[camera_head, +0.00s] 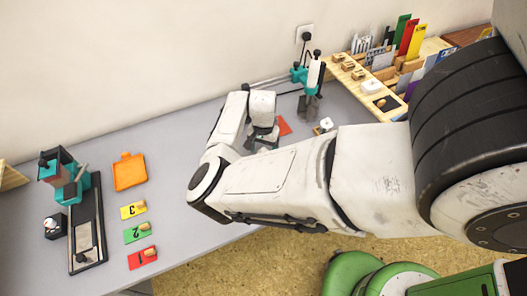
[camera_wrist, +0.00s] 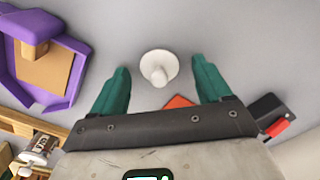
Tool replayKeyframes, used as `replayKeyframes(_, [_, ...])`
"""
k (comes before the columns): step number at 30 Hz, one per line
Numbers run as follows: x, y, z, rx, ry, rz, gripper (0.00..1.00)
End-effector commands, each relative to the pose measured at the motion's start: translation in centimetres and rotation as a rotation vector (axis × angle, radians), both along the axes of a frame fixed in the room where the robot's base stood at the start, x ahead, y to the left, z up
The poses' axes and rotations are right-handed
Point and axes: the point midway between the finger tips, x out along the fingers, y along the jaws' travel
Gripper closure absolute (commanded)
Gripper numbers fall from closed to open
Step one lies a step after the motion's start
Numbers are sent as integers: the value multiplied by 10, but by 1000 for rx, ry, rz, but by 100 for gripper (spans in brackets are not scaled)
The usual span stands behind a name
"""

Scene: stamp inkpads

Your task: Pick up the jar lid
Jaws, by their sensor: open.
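The jar lid (camera_wrist: 158,68) is a white disc with a knob in its middle, lying on the grey table in the wrist view. It shows between the two teal fingertips of my gripper (camera_wrist: 160,72), with grey gaps on both sides. My gripper is open and nothing is held in it. I cannot tell how far above the lid the tips are. In the head view my gripper (camera_head: 263,138) hangs low over the table, and I cannot make out the lid for sure there.
A red-orange card (camera_wrist: 179,102) lies near my fingers. A purple tray (camera_wrist: 72,70) stands at the wrist view's left. In the head view, a wooden rack (camera_head: 350,74) stands at back right; a clamp stand (camera_head: 313,80) is behind my gripper. An orange tray (camera_head: 129,171) lies left, with table free between.

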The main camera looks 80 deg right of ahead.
Motion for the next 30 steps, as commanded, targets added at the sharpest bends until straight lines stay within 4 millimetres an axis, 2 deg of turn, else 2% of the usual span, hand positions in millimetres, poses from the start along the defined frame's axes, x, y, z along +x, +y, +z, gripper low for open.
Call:
replayKeyframes(8, [0,0,-2,-1,0,0,24])
replayKeyframes(26, [0,0,-2,-1,0,0,82])
replayKeyframes(30, [0,0,-2,-1,0,0,83])
